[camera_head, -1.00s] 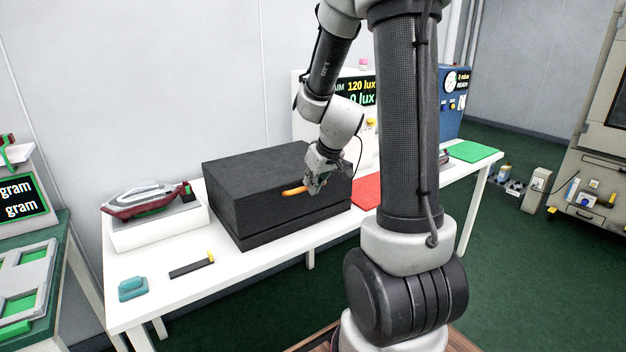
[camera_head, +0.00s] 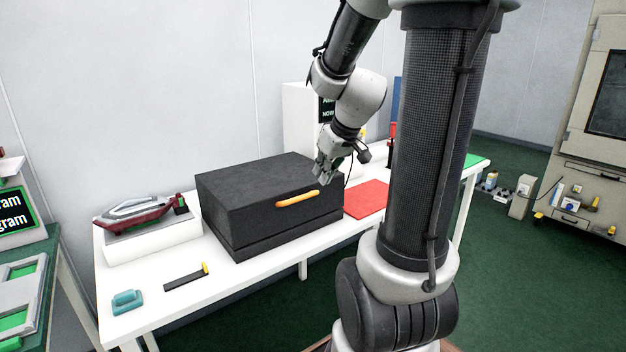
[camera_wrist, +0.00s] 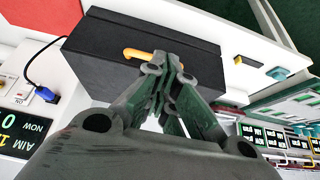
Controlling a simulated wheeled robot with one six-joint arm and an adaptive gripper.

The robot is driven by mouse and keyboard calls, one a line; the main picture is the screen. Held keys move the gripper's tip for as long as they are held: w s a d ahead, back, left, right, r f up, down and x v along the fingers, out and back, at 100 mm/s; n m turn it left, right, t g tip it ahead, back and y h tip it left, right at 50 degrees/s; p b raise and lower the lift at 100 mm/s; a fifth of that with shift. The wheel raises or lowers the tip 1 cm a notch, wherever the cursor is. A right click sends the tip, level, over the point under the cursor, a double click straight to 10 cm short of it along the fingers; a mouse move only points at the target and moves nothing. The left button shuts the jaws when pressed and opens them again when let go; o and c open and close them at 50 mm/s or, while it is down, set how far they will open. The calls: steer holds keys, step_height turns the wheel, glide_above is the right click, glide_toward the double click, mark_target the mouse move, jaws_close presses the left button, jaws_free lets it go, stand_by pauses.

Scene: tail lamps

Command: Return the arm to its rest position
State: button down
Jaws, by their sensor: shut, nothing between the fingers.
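My gripper (camera_head: 322,176) is shut and empty. In the head view it hangs above the right end of the black box (camera_head: 232,203), just behind and above the orange handle (camera_head: 298,198) on the box's front. In the wrist view my gripper (camera_wrist: 172,62) appears in front of the black box (camera_wrist: 100,62), with its fingertips overlapping the end of the orange handle (camera_wrist: 138,54). My arm is bent, reaching down from the top of the head view. Part of it is hidden behind my thick dark column.
The white table (camera_head: 235,281) holds a red lamp unit (camera_head: 140,213), a teal block (camera_head: 127,301), a dark bar with a yellow tip (camera_head: 186,277) and a red mat (camera_head: 367,199). A grey cabinet (camera_head: 590,185) stands far right.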

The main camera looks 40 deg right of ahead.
steer(key=s+a+r, duration=0.2)
steer(key=s+a, duration=0.2)
steer(key=s, duration=0.4)
steer(key=s+a+r+g, duration=0.1)
steer(key=s+a+r, duration=0.2)
steer(key=s+a, duration=0.2)
steer(key=shift+s+r, duration=0.15)
steer(key=shift+s, duration=1.65)
